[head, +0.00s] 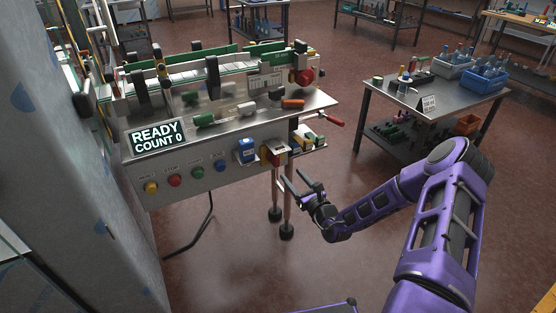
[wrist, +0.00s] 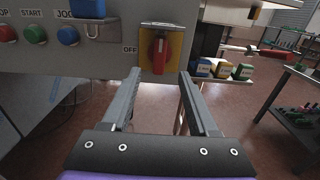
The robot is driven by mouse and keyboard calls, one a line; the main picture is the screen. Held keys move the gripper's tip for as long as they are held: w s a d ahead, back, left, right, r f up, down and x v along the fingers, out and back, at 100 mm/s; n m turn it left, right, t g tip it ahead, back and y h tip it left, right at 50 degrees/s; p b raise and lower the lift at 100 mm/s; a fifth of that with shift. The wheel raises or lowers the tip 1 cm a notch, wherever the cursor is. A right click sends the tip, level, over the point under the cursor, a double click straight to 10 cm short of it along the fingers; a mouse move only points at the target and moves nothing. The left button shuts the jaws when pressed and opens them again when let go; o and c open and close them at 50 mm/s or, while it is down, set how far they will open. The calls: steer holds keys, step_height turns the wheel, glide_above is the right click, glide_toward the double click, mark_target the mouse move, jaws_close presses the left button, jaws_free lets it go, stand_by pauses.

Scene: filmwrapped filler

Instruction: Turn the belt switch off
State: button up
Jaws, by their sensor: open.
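The belt switch is a red rotary knob (wrist: 158,52) on a yellow plate (wrist: 174,63) on the machine's front panel, with an "OFF" label to its left. In the wrist view the knob looks upright. In the head view the switch (head: 274,153) sits at the panel's right end; its knob is small there. My gripper (head: 297,181) is open and empty, below and to the right of the switch in the head view. In the wrist view its two fingers (wrist: 159,78) point toward the switch, one on each side below it, apparently apart from it.
Yellow, red, green and blue buttons (head: 174,180) line the panel left of the switch. A blue box (head: 246,150) hangs beside it. A shelf with small boxes (head: 312,142) and a red-handled lever (head: 335,121) stick out on the right. A side table (head: 385,91) stands further right.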

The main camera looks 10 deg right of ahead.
mark_target(278, 158)
steer(key=b+x, duration=0.1)
steer(key=x, duration=1)
jaws_close()
